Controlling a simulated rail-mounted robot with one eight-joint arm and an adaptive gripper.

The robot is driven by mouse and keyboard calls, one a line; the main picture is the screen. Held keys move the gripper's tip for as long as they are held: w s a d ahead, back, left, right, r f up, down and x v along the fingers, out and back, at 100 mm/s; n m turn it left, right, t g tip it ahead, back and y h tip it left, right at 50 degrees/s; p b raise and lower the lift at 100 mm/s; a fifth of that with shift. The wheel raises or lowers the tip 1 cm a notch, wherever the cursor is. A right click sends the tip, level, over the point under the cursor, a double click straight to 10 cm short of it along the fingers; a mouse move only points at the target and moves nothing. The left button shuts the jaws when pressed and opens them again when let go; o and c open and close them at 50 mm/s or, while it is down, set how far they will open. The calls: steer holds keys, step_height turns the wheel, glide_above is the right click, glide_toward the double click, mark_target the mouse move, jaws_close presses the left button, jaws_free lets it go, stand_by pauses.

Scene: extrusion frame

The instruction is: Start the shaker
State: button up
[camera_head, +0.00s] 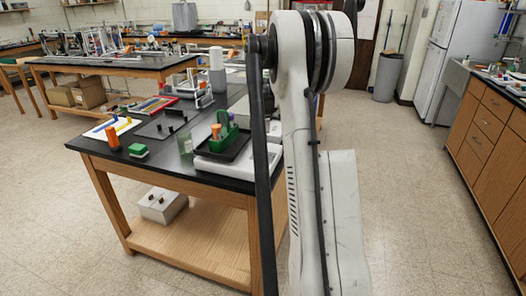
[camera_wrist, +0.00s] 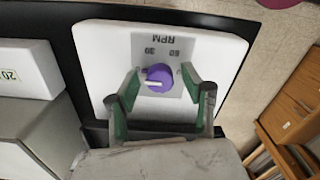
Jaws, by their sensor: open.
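The shaker shows in the wrist view as a white housing (camera_wrist: 215,55) with a purple knob (camera_wrist: 160,77) on a grey panel marked RPM, 30 and 60, upside down here. The knob's white pointer line points left in this picture. My gripper (camera_wrist: 160,78) is open, with its green-padded fingers on either side of the knob; I cannot tell whether they touch it. In the head view the shaker (camera_head: 205,165) stands on the black table, partly behind my arm. It bears a black tray with a green rack (camera_head: 224,130) of tubes. My gripper is hidden there.
The black table (camera_head: 120,163) also carries an orange bottle (camera_head: 113,139), a green block (camera_head: 138,151) and a glass beaker (camera_head: 185,147). Clear floor (camera_head: 405,170) lies to the right, before wooden cabinets (camera_head: 490,140).

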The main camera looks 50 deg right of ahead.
steer(key=shift+f, duration=0.2)
jaws_close()
